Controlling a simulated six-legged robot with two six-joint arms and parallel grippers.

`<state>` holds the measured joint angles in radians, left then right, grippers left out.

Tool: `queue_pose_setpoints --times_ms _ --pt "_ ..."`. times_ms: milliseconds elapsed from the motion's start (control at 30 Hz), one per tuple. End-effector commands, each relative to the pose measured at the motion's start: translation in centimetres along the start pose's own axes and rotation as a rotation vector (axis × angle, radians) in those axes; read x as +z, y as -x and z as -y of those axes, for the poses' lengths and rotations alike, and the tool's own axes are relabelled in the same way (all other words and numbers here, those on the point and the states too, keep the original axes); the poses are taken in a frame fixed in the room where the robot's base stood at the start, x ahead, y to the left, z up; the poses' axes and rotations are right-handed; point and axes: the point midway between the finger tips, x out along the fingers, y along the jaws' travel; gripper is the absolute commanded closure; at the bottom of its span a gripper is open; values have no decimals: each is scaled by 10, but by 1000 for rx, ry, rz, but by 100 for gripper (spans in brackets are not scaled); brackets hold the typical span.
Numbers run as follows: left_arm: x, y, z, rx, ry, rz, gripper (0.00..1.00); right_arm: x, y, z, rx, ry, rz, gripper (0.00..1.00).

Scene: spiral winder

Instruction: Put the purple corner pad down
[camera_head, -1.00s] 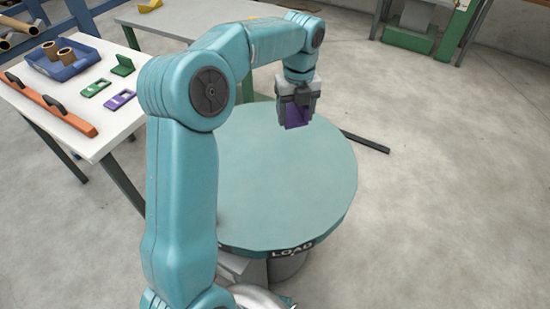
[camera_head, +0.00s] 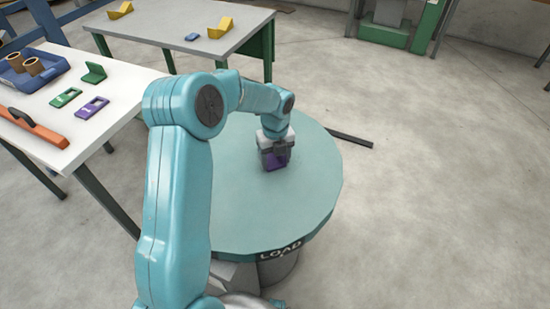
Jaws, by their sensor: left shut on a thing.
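The purple corner pad (camera_head: 277,162) is in the jaws of my left gripper (camera_head: 275,154), low over the round teal turntable (camera_head: 240,215) marked LOAD on its front rim. The pad is small and partly hidden by the jaws. I cannot tell whether it touches the turntable's top. My left gripper points down and is shut on the pad. My right gripper is not in view.
A white table (camera_head: 140,92) at the left holds a blue bin (camera_head: 38,70) with brown rings, a green angled piece (camera_head: 94,74), green and purple flat pieces and an orange bar (camera_head: 30,126). Another table (camera_head: 175,25) behind bears yellow blocks. The turntable's top is otherwise clear.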

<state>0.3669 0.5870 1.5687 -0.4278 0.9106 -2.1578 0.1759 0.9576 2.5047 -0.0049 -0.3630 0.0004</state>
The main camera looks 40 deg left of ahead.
Motion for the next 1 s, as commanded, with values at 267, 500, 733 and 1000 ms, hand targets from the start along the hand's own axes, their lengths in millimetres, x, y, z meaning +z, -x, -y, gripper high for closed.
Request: queue_pose_setpoints --times_ms 267,500,733,1000 --pt "0 -2 0 0 -1 0 66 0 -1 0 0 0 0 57" --pt "0 -2 0 0 -1 0 10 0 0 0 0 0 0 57" --pt "0 6 0 -2 0 2 10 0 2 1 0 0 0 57" --pt "1 65 1 -5 -1 4 10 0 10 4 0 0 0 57"
